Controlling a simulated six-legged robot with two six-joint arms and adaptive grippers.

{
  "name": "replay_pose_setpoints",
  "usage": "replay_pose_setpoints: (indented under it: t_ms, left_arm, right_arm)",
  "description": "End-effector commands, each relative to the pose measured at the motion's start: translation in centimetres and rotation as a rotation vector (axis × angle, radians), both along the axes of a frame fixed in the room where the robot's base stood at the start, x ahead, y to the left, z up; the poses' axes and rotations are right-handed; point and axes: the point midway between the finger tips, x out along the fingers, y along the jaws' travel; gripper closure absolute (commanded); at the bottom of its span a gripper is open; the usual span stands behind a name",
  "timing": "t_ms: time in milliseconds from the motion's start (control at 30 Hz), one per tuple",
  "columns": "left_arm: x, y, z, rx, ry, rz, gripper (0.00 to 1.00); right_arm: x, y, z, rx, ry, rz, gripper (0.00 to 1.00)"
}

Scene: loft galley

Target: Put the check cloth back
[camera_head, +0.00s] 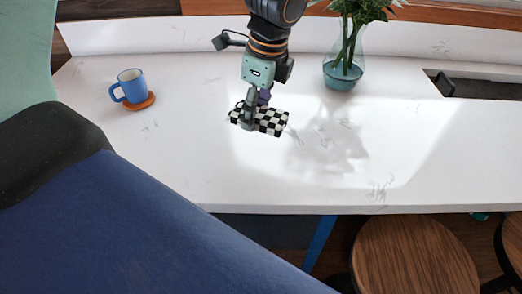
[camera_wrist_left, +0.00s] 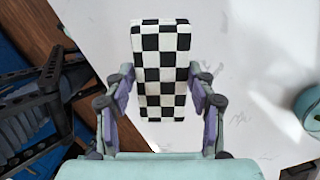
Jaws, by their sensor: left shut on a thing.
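The check cloth (camera_head: 270,123) is a folded black-and-white checked block over the white counter. My left gripper (camera_head: 251,116) reaches down from the top of the head view and is shut on it. In the left wrist view the cloth (camera_wrist_left: 161,65) sits between the two fingers of my left gripper (camera_wrist_left: 161,88), its long side pointing away from the palm. I cannot tell whether the cloth touches the counter. My right gripper is not in view.
A blue mug (camera_head: 130,85) stands on an orange coaster (camera_head: 137,102) at the left. A glass vase (camera_head: 343,70) with greenery stands right of my gripper. A dark sink recess (camera_head: 485,88) lies at the far right. Wooden stools (camera_head: 413,258) stand in front. The counter's middle is clear.

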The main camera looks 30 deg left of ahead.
Motion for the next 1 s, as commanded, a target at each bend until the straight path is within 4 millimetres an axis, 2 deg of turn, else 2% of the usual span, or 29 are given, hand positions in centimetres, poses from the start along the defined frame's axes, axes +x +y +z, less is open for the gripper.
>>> replay_pose_setpoints:
  t_ms: [233, 533, 700, 1000]
  left_arm:
    - [-0.3, 0.2, -4.5, -0.002, 0.006, 0.007, 0.79]
    - [-0.2, 0.1, -7.0, -0.001, 0.005, 0.008, 0.79]
    - [-0.2, 0.0, -9.4, -0.001, 0.006, 0.007, 0.79]
    - [-0.1, -0.1, -9.7, -0.001, 0.002, 0.007, 0.79]
  right_arm:
    - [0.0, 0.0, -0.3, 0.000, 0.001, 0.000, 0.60]
    - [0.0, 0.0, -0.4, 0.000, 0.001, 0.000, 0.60]
    - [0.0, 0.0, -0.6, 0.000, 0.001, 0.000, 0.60]
    - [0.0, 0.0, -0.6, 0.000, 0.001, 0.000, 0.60]
